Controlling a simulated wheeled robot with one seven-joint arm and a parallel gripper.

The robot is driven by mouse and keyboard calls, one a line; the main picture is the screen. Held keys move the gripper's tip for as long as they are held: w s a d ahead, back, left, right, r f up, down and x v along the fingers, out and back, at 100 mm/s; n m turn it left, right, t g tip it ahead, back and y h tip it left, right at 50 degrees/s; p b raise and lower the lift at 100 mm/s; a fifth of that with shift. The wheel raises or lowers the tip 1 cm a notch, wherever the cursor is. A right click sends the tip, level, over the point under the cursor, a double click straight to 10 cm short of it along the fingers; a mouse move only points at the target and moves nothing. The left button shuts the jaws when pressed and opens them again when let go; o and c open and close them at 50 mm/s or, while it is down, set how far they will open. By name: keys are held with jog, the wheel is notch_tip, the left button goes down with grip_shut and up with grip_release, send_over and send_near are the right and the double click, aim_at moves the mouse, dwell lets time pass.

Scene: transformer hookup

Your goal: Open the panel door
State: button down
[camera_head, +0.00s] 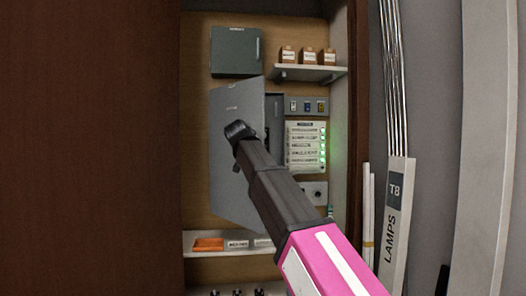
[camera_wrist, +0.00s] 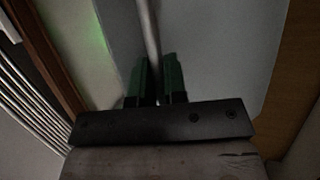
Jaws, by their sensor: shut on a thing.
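The grey panel door (camera_head: 236,105) stands partly open in the head view. Its taller right edge swings out toward me, and its left side lies farther back. A strip of the dark panel box (camera_head: 275,108) shows beyond that edge. In the wrist view the two dark green fingers (camera_wrist: 157,76) are shut around a thin upright door handle (camera_wrist: 149,28), with the door's grey face (camera_wrist: 220,50) behind. The arm hides the lower right of the door, and the fingertips are hard to see in the head view.
A smaller closed grey box (camera_head: 235,52) hangs above. A shelf (camera_head: 308,73) with small brown boxes is at upper right. A lit white panel (camera_head: 306,147) is right of the door. A lower shelf (camera_head: 205,254) is below. A lamp carton (camera_head: 396,225) stands outside right.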

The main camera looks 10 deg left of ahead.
jog(key=s+a+m+h, duration=0.2)
jog(key=s+a, duration=0.2)
jog(key=a, duration=0.3)
jog(key=s+a+m+g+h, duration=0.1)
jog(key=s+a+m+h, duration=0.1)
jog(key=s+a, duration=0.3)
jog(key=shift+s+a, duration=0.2)
jog(key=shift+a, duration=1.45)
jog(key=c, duration=1.5)
grip_release()
jog(key=shift+o, duration=0.2)
jog(key=v, duration=0.7)
jog(key=shift+a, duration=0.2)
jog(key=shift+s+r, duration=0.1)
jog(key=shift+s, duration=0.05)
jog(key=shift+s, duration=0.15)
